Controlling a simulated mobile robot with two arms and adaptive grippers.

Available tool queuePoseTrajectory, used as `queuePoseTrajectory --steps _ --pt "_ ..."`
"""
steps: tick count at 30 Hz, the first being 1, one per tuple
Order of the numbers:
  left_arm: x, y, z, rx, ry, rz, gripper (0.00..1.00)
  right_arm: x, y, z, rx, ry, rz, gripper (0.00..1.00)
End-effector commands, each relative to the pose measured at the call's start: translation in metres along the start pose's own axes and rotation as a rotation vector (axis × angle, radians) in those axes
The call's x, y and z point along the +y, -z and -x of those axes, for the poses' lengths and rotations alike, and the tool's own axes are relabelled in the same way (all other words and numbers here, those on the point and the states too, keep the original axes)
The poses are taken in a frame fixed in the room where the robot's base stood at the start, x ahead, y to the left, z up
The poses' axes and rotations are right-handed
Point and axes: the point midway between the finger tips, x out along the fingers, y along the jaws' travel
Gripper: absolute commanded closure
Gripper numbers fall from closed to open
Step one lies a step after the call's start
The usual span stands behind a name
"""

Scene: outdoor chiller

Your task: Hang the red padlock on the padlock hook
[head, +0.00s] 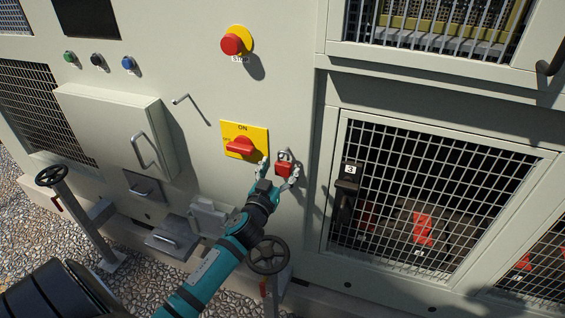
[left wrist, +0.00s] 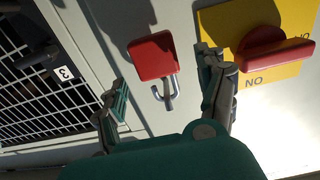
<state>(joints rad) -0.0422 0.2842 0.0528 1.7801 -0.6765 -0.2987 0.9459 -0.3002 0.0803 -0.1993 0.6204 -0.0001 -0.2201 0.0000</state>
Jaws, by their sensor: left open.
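The red padlock (head: 283,170) is upright against the pale cabinet wall, just right of the yellow switch plate, with its metal shackle on top. It also shows upside down in the left wrist view (left wrist: 153,57), where a small grey peg (left wrist: 168,92) appears to pass through the shackle, so it seems to hang there. My left gripper (head: 279,173) is open, with one finger on each side of the padlock. In the left wrist view a gap shows between the padlock and both fingers. My right gripper is out of view.
The red rotary switch (head: 240,147) on its yellow plate is close left of my gripper. A thin bent rod (head: 181,98) sticks out further left. A red stop button (head: 231,44) is above. A mesh door (head: 425,200) is right, and a handwheel (head: 268,255) stands below.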

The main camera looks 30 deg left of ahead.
Motion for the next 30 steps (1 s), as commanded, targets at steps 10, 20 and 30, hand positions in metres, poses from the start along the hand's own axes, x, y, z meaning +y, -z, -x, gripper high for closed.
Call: queuePoseTrajectory --steps 10,20,30 --pt "0.0 0.0 -0.026 0.0 0.0 0.0 0.27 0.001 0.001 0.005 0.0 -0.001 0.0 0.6" --pt "0.0 -0.001 -0.026 0.0 0.0 0.0 0.4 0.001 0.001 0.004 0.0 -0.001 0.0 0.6" --pt "0.0 -0.001 -0.026 -0.001 0.0 0.0 0.84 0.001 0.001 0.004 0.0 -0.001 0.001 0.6"
